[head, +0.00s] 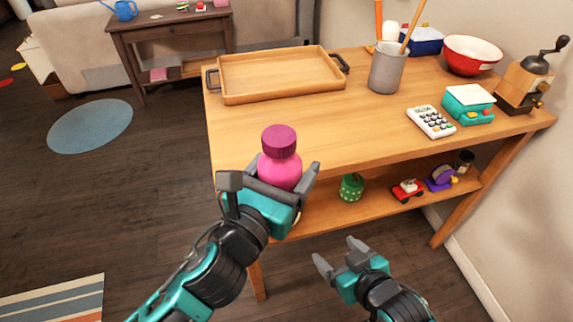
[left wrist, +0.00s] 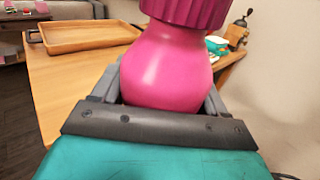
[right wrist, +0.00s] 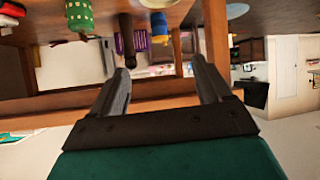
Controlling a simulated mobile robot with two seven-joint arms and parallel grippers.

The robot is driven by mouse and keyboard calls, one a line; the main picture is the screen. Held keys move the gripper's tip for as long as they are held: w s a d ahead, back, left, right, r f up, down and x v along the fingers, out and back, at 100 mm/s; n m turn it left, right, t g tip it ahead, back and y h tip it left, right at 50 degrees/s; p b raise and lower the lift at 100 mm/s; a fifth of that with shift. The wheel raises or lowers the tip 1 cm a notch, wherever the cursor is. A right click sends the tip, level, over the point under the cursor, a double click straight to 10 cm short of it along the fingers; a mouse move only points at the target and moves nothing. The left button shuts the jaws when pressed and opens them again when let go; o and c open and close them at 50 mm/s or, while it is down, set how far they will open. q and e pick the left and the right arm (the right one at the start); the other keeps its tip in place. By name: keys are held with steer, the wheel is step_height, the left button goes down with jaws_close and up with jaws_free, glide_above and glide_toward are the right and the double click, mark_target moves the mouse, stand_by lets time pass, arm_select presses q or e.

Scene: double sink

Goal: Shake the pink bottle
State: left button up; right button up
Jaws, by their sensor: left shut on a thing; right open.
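The pink bottle (head: 280,170) has a round body and a darker magenta cap (head: 279,140). It stands about upright between the fingers of my left gripper (head: 268,180), which is shut on it. The bottle is held in front of the wooden table's near edge, and its base is hidden by the gripper. In the left wrist view the bottle (left wrist: 167,68) fills the space between the fingers. My right gripper (head: 340,258) is open and empty, low in front of the table. Its spread fingers also show in the right wrist view (right wrist: 163,88).
The wooden table (head: 330,120) holds a wooden tray (head: 280,75), a grey cup (head: 387,70), a calculator (head: 431,122), a teal scale (head: 468,104), a red bowl (head: 472,55) and a coffee grinder (head: 530,80). Its lower shelf carries a green jar (head: 352,187) and toys. The table's middle is clear.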

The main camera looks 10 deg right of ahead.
mark_target(285, 130)
arm_select(q)
steer(key=shift+r, duration=0.35)
step_height(285, 130, up, 3)
steer(key=p, duration=0.2)
steer(key=shift+f+p, duration=0.1)
steer(key=shift+p, duration=0.3)
steer(key=shift+r+b, duration=0.35)
steer(key=shift+r, duration=1.95)
arm_select(e)
steer(key=shift+s+a+r+g, duration=0.15)
steer(key=shift+s+g, duration=0.15)
steer(key=shift+s, duration=0.65)
